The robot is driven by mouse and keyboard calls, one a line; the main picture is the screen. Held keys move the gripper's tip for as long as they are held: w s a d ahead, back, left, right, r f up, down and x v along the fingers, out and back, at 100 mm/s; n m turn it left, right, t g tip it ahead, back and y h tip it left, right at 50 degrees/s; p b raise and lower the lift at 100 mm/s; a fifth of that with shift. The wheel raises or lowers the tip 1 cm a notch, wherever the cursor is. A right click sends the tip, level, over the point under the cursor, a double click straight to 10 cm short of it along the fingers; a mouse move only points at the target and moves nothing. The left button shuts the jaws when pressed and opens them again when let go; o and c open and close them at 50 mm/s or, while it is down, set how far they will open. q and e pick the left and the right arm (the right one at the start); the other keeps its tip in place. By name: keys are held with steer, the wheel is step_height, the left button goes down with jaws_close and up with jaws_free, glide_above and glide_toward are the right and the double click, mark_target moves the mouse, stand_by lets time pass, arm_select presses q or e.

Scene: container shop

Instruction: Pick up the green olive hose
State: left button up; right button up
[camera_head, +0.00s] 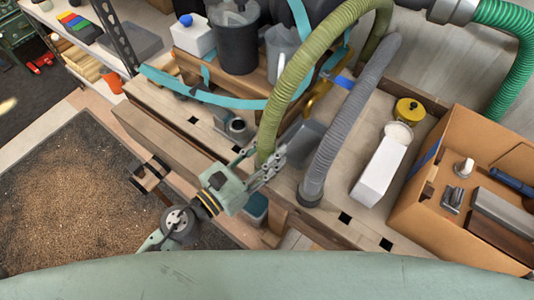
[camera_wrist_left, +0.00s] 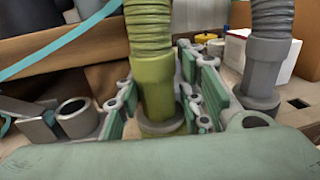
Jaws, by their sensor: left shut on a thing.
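The green olive hose (camera_head: 292,80) arches down from the top of the head view to my left gripper (camera_head: 262,168). In the left wrist view, its smooth olive end piece (camera_wrist_left: 155,88) stands upright between the two fingers of my left gripper (camera_wrist_left: 165,105), which are shut on it. The lower rim of the end piece shows low between the fingers. Whether it touches the surface below I cannot tell. My right gripper is not in view.
A grey hose (camera_head: 345,120) stands just right of the olive one. A white carton (camera_head: 381,172) and a cardboard box (camera_head: 425,210) with parts are further right. A dark bucket (camera_head: 235,45) and teal strap (camera_head: 200,95) lie behind. A grey ring-shaped part (camera_wrist_left: 75,117) is close left.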

arm_select(q)
steer(key=shift+w+a, duration=0.1)
steer(key=shift+c, duration=1)
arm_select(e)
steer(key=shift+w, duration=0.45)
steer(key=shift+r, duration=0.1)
